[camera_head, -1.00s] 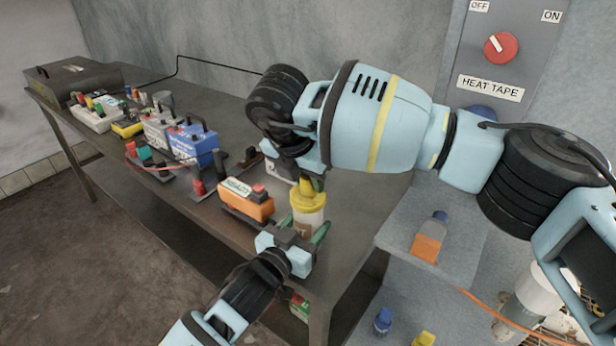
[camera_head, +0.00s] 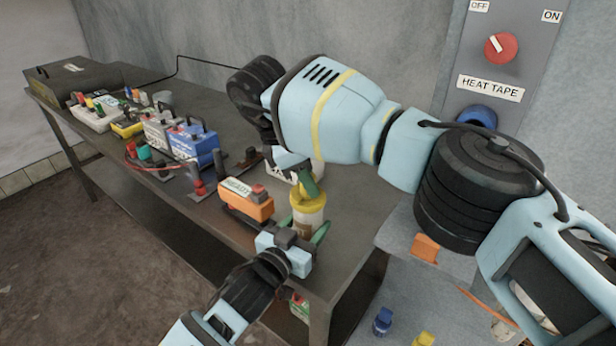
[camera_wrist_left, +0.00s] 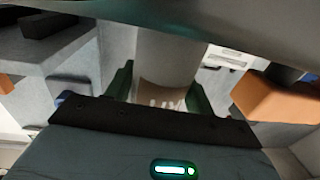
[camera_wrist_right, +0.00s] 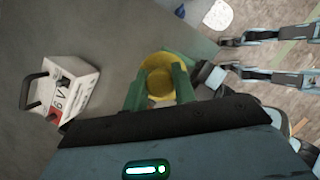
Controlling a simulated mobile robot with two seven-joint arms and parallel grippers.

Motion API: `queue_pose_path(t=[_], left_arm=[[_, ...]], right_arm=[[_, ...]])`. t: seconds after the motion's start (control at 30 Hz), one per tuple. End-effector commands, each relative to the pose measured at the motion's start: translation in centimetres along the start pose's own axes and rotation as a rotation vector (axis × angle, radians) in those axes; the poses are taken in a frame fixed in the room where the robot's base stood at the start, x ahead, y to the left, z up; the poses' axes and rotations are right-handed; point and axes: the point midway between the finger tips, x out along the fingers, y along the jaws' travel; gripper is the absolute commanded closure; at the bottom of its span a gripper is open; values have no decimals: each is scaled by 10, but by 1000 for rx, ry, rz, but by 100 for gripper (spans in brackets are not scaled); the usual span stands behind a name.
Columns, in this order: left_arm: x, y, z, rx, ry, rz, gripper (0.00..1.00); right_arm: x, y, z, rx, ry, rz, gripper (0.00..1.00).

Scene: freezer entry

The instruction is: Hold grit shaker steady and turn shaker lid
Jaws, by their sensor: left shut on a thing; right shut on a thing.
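The grit shaker (camera_head: 309,219) stands upright near the right end of the workbench, with a pale body and a yellow shaker lid (camera_head: 307,199). My left gripper (camera_head: 303,237) is shut on the shaker's body low down; in the left wrist view green fingers flank the pale body (camera_wrist_left: 167,62). My right gripper (camera_head: 305,182) comes from above and is shut on the lid. In the right wrist view its green fingers lie on either side of the yellow lid (camera_wrist_right: 160,78). The bench top partly hides behind my right arm.
An orange READY box (camera_head: 247,203) stands just left of the shaker. A white 6 V battery (camera_wrist_right: 70,88) is close behind. Several batteries and chargers line the bench (camera_head: 150,180) to the left. A HEAT TAPE panel (camera_head: 505,50) is on the right wall.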

Motion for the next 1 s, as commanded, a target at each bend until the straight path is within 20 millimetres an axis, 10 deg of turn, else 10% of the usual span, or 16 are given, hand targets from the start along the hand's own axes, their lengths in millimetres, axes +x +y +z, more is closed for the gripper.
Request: queue_pose_path(t=[0.8,0.83,1.0], left_arm=[[0,0,1,0,-1,-1,86],[0,0,1,0,-1,-1,86],[0,0,1,0,-1,-1,86]], right_arm=[[0,0,1,120,-1,-47,96],[0,0,1,120,-1,-47,72],[0,0,1,119,-1,-48,51]])
